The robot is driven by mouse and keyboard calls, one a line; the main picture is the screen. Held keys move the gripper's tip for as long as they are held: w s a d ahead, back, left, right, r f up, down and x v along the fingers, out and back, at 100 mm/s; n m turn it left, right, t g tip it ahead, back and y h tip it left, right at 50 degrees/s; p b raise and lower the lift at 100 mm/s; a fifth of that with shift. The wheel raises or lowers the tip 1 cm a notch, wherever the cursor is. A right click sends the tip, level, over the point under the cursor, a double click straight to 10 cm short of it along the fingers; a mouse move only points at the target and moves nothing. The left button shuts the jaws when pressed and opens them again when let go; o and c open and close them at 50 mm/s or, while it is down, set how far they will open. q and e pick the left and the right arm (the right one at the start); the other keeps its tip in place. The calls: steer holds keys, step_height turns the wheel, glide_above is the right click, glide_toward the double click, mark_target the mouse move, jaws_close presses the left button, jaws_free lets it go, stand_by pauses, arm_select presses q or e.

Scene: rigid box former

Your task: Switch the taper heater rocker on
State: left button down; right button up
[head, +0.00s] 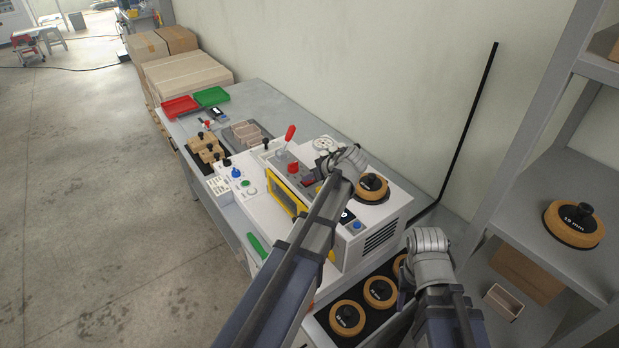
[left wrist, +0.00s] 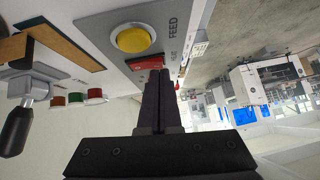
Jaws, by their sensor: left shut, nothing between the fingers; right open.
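The red heater rocker (left wrist: 148,63) sits on a grey panel in the left wrist view, beside a large yellow button (left wrist: 134,39) marked FEED. My left gripper (left wrist: 160,76) is shut and empty, with its dark fingertips at the rocker's near edge. I cannot tell whether they touch it, and they partly hide it. Which way the rocker is tipped is unclear. In the head view my left wrist (head: 345,162) is over the white machine (head: 380,235), and its fingers are hard to make out. My right gripper (head: 403,288) is low at the machine's right front, open, with its fingers mostly hidden.
A red-handled lever (head: 290,133) and red knob (head: 293,168) stand close to my left wrist. A tan roll (head: 372,187) sits on the machine. Several more rolls (head: 347,318) lie in a black tray below. A shelf (head: 560,268) stands at the right.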

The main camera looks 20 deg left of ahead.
arm_select(q)
steer(key=shift+s+f+b, duration=0.1)
steer(key=shift+f+b, duration=0.15)
steer(key=shift+b, duration=0.05)
steer(key=shift+w+d+r, duration=0.2)
steer(key=shift+w+d, duration=0.1)
steer(key=shift+w, duration=0.4)
steer(key=shift+r+p, duration=0.15)
steer(key=shift+p, duration=0.2)
